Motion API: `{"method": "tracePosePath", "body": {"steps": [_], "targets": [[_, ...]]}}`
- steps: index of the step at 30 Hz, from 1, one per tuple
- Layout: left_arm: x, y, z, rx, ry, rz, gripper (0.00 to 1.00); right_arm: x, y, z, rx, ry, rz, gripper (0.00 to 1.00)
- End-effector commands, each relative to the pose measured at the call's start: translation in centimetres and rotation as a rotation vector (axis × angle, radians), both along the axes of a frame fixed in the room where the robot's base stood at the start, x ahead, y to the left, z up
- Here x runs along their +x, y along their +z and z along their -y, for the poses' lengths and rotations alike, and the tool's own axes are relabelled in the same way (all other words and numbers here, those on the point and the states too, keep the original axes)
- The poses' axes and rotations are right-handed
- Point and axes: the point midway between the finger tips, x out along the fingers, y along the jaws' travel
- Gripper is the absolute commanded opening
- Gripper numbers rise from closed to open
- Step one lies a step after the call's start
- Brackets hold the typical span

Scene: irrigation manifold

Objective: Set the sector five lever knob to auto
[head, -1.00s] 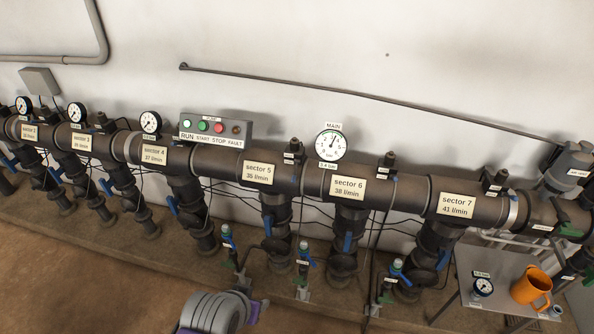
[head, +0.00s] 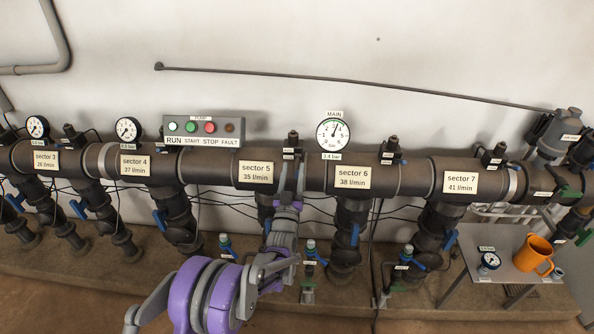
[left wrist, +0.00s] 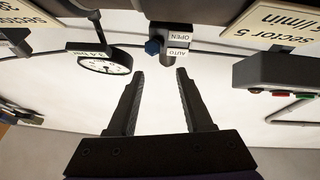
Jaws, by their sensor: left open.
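The sector five valve head (head: 293,140) is a dark block on top of the pipe, right of the "sector 5" plate (head: 256,173). The knob's exact setting is hard to tell. My left gripper (head: 291,168) is raised in front of the pipe, just below the block. In the wrist view its two fingers (left wrist: 160,72) are apart and empty, short of the knob. My right gripper is out of view.
The main gauge (head: 333,134) stands right of the block and the pump panel (head: 204,128) left of it. The pipe (head: 215,165) runs across in front.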

Motion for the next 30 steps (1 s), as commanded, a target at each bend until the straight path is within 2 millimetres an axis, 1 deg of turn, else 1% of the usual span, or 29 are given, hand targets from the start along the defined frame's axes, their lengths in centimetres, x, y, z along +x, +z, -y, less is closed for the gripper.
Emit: {"method": "tracePosePath", "body": {"steps": [1,6,9,13,16,19,30], "targets": [[0.0,-2.1,0.5,-0.015,0.005,0.063,0.51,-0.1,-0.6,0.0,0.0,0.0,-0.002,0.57],[-1.3,-5.9,1.1,-0.053,0.028,0.235,0.51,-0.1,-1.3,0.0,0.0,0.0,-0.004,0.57],[-2.2,-7.5,1.2,-0.07,0.039,0.302,0.51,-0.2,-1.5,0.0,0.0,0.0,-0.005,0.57],[-3.1,-8.7,1.2,-0.082,0.047,0.35,0.51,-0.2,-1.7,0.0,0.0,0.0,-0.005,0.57],[-2.9,-8.5,1.2,-0.085,0.05,0.362,0.51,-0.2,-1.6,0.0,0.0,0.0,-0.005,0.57],[-2.0,-7.5,1.1,-0.085,0.05,0.363,0.51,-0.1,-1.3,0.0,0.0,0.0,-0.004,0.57],[2.9,-2.7,0.9,-0.085,0.049,0.363,0.51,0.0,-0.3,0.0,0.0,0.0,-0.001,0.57]]}}
